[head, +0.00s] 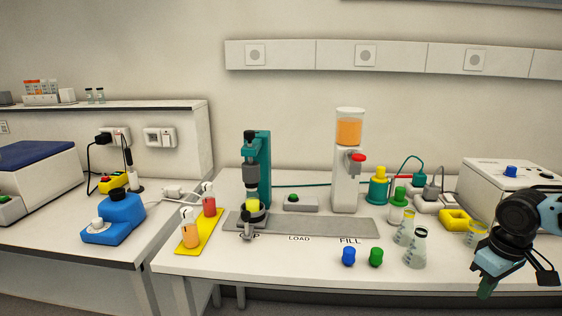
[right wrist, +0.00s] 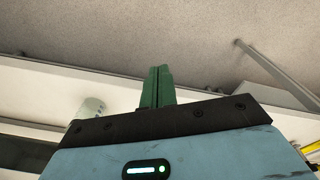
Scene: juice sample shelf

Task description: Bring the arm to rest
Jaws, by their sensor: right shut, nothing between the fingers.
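My right gripper (head: 485,290) hangs at the right of the head view, in front of the bench's front edge, with its green fingers pointing down. In the right wrist view its two green fingers (right wrist: 157,86) are pressed together with nothing between them. The arm comes in from the right edge of the head view. The gripper is apart from the objects on the bench; a glass flask (head: 415,250) stands to its left. My left gripper is in neither view.
The white bench (head: 300,262) carries a juice dispenser (head: 347,185), a teal press (head: 262,165), a yellow tray (head: 200,232) with bottles, a blue cap (head: 348,257) and a green cap (head: 376,257). A white box (head: 500,175) stands behind my right arm. The bench's front left strip is clear.

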